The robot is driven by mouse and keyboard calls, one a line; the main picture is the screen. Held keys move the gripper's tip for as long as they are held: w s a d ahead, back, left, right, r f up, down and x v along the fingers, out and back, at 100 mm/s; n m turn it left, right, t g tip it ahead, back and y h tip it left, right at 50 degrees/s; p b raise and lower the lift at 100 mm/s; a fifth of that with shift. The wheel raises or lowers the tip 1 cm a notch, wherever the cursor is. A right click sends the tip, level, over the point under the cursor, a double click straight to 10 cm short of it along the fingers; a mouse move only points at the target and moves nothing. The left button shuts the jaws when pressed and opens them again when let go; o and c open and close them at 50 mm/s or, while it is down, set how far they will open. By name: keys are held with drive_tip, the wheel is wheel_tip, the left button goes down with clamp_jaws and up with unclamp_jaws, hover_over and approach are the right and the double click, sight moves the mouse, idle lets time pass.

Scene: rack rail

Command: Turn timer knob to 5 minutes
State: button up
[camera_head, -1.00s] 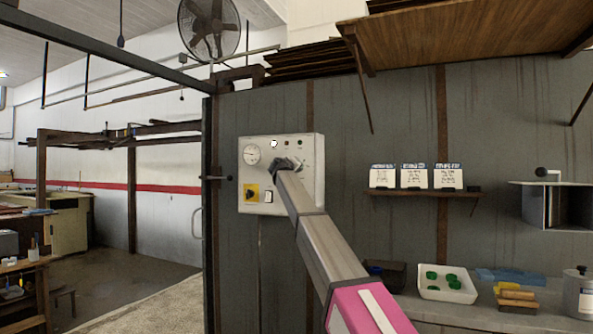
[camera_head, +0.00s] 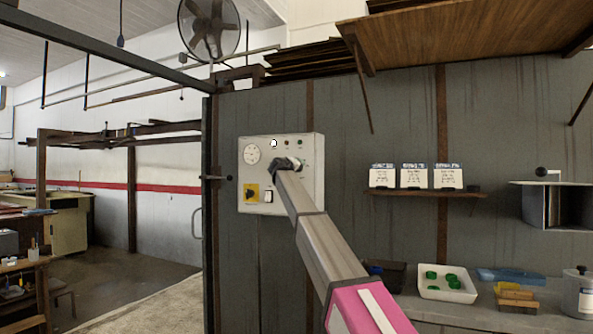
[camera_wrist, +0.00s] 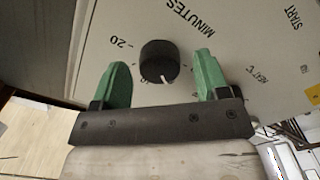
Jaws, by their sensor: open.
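The timer knob (camera_wrist: 157,61) is a round black knob with a white pointer mark, on a light panel printed MINUTES. In the wrist view its mark points toward the bottom of the picture, slightly right. A 20 is printed to its left; a number below it is partly hidden. My gripper (camera_wrist: 162,64) is open, with one green finger on each side of the knob. A gap shows between the knob and each finger. In the head view the control box (camera_head: 311,180) hangs on the grey wall, and my gripper (camera_head: 286,164) hides the knob.
The box also carries a dial gauge (camera_head: 252,154), a yellow switch plate (camera_head: 251,193) and small lights. To the right are a shelf with cards (camera_head: 425,194), and a white tray (camera_head: 447,295) with green pieces on the counter.

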drive_tip(key=v, duration=1)
drive_tip(key=shift+s, duration=0.3)
drive_tip(key=shift+a, duration=0.1)
